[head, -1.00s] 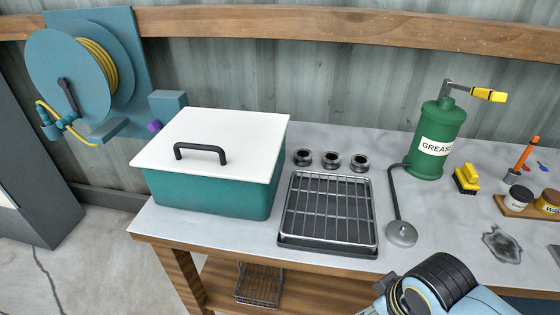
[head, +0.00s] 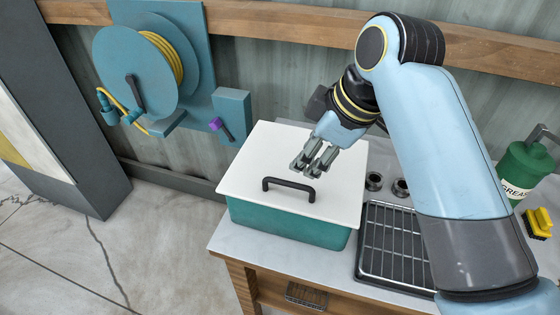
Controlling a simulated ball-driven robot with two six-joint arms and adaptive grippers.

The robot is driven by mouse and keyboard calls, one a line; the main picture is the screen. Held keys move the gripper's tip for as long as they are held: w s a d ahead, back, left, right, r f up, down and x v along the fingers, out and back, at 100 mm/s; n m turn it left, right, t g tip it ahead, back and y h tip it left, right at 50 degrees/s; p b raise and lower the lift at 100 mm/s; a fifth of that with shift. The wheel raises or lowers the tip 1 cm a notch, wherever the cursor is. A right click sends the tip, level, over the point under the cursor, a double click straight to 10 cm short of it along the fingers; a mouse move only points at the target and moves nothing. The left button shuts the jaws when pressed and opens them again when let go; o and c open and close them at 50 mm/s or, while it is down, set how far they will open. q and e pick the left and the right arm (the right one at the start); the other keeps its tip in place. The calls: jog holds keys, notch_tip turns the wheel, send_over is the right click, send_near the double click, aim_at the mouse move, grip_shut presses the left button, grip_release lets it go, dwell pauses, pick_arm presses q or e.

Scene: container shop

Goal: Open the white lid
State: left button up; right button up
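The white lid (head: 257,163) lies flat on the teal box (head: 285,225), covering its top. A black bar handle (head: 289,187) stands on the lid. My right gripper (head: 308,170) reaches in from the right and hangs over the lid, just behind and right of the handle. Its fingers point down and show a gap between them, with nothing held. Whether the fingertips touch the lid cannot be told. My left gripper is not in view.
A wire rack tray (head: 385,250) stands right of the box. Metal rings (head: 374,181) sit behind it. A green grease can (head: 522,168) and a yellow brush (head: 538,222) are farther right. A hose reel (head: 150,70) hangs on the back wall.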

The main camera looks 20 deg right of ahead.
aim_at(290, 183)
jog(key=x, duration=0.6)
jog(key=shift+s+d+f, duration=0.15)
jog(key=shift+s+f, duration=0.05)
jog(key=shift+s, duration=0.05)
jog(key=p+x, duration=0.1)
jog(key=x, duration=0.2)
jog(key=shift+w, duration=0.1)
jog(key=shift+f, duration=0.3)
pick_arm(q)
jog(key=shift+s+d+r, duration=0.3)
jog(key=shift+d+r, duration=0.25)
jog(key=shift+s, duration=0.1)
pick_arm(e)
jog(key=shift+w, duration=0.1)
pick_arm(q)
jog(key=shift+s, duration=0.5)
pick_arm(e)
grip_shut()
